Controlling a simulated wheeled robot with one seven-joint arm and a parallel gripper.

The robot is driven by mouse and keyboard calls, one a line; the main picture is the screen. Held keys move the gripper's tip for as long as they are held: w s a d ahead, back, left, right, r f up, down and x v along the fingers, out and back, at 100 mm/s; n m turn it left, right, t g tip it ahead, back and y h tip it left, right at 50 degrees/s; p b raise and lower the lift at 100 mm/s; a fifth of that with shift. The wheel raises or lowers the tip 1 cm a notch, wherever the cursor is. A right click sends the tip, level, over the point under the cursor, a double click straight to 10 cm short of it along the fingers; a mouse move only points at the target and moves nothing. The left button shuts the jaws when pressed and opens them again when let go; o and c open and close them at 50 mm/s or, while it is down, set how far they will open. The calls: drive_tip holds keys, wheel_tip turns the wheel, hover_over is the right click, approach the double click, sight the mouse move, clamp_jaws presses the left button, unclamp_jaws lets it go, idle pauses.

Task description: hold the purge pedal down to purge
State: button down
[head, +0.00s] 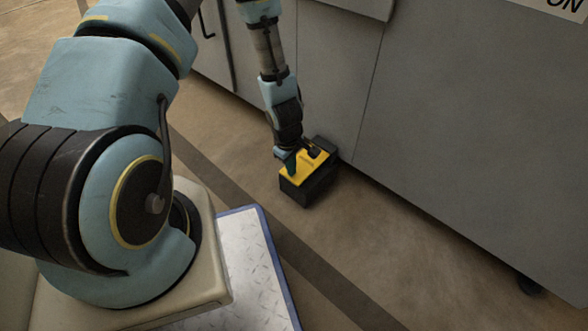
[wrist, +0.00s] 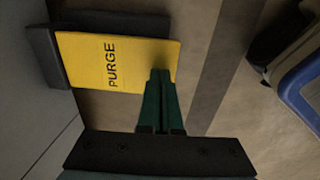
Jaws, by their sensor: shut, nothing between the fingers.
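The purge pedal (head: 306,172) is a yellow plate on a dark box-like housing (head: 308,192), on the floor beside the grey machine. In the wrist view the yellow plate (wrist: 88,62) carries the word PURGE, and part of its dark housing (wrist: 42,55) shows to the left. My gripper (head: 290,167) points down at the plate. Its green fingers (wrist: 160,74) are shut together and empty, and their tips overlap the plate's right-hand edge in the wrist view. I cannot tell whether the tips touch the plate or whether it is pressed down.
The grey machine cabinet (head: 440,140) rises right behind the pedal, with a dark foot (head: 529,285) at lower right. A dark stripe crosses the floor. The floor right of the pedal is clear.

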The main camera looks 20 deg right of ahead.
wheel_tip(320, 180, up, 11)
drive_tip(key=s+a+p, duration=0.1)
drive_tip(key=a+p, duration=0.1)
drive_tip(key=p, duration=0.2)
drive_tip(key=shift+s, duration=0.25)
drive_tip(key=shift+a, duration=0.1)
drive_tip(key=w+a+r+m, duration=0.25)
drive_tip(key=a+r, duration=0.25)
drive_tip(key=r, duration=0.3)
drive_tip(key=w+a+r+m, duration=0.25)
drive_tip(key=a+r, duration=0.25)
drive_tip(key=r, duration=0.4)
drive_tip(key=s+a+r+m+t+p, duration=0.15)
drive_tip(key=s+a+r, duration=0.25)
drive_tip(key=a+r, duration=0.85)
drive_tip(key=w+d+p+v, duration=0.1)
drive_tip(key=w+p+v, duration=0.1)
drive_tip(key=p+v, duration=1)
drive_tip(key=w+d+r+p+v, duration=0.1)
drive_tip(key=w+p+v, duration=0.1)
drive_tip(key=p+v, duration=0.9)
drive_tip(key=w+d+p+v, duration=0.1)
drive_tip(key=w+p+v, duration=0.1)
drive_tip(key=p+v, duration=1)
drive_tip(key=shift+w+r+y+p, duration=0.2)
drive_tip(key=shift+r+y+p, duration=0.2)
drive_tip(key=shift+r+p, duration=0.3)
drive_tip(key=shift+a+f+m+g, duration=0.1)
drive_tip(key=shift+a+m+g, duration=0.05)
drive_tip(key=shift+m+g, duration=0.1)
